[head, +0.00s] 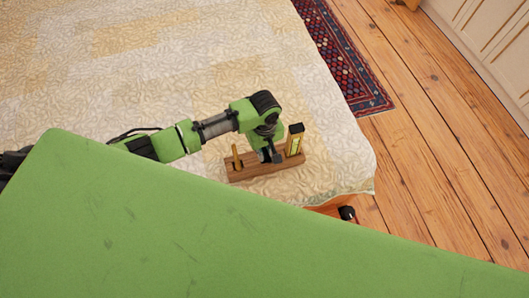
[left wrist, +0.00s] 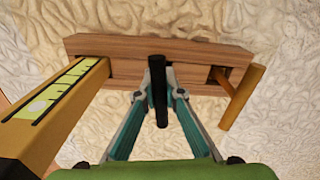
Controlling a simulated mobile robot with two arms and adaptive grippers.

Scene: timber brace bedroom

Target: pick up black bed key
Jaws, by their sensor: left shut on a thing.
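The black bed key (left wrist: 158,90) is in the left wrist view, a dark upright bar between the fingertips of my left gripper (left wrist: 160,84). The gripper is shut on it. The key's far end is at the wooden block (left wrist: 200,54); I cannot tell whether it still sits in its slot. In the head view my left gripper (head: 270,157) is over the middle of the wooden block (head: 262,170), and the key is mostly hidden by it. My right gripper is in neither view.
The block lies on a cream quilted bed (head: 190,60). A yellow level (head: 295,140) stands in its one end, also seen in the left wrist view (left wrist: 60,105). A wooden T-shaped tool (left wrist: 242,95) stands in the other. Plank floor (head: 440,130) and a patterned rug (head: 340,60) lie beyond.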

